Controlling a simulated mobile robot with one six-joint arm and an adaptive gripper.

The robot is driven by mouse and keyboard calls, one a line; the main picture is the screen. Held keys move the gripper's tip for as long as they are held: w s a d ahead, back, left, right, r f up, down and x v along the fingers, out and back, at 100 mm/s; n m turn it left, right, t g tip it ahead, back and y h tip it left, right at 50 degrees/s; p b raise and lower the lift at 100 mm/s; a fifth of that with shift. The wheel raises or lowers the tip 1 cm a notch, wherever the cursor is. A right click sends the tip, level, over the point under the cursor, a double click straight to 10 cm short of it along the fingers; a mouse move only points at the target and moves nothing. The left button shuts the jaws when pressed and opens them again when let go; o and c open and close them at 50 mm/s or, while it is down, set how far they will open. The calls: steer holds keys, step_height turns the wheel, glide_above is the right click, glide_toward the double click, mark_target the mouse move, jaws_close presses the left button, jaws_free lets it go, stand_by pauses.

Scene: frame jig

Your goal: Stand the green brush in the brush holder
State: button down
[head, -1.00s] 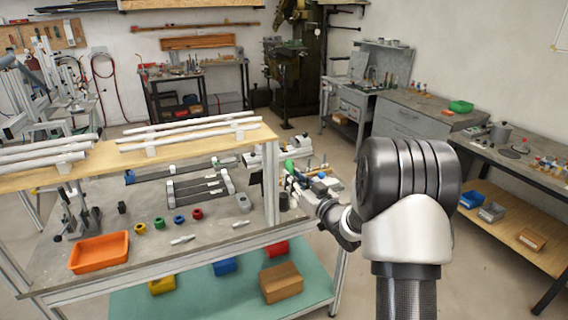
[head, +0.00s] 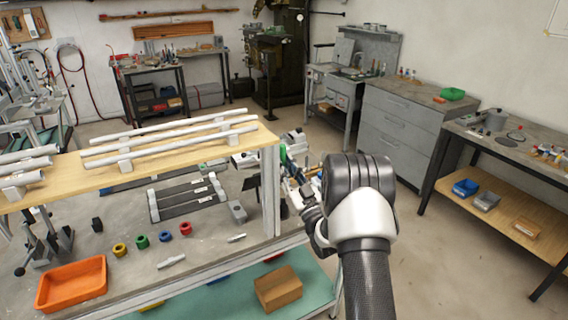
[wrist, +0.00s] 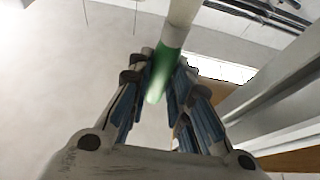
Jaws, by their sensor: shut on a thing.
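My gripper (wrist: 158,78) is shut on the green brush (wrist: 164,66). In the wrist view the brush's green part lies between the fingers, and a pale shaft runs up out of the picture. In the head view my gripper (head: 297,182) is at the right end of the workbench, beside the shelf post, and a small green bit of the brush (head: 283,154) shows above it. I cannot make out the brush holder for sure; a dark shape stands low behind the post, partly hidden by my arm.
The shelf board (head: 70,178) with pale tubes and its upright post (head: 270,190) stand close left of my gripper.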

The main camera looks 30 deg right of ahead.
step_height(320, 180, down, 9)
steer(key=b, duration=0.1)
steer(key=shift+f, duration=0.2)
stand_by(0.6)
steer(key=c, duration=1.4)
jaws_free()
steer(key=shift+s+f, duration=0.1)
steer(key=v, duration=0.7)
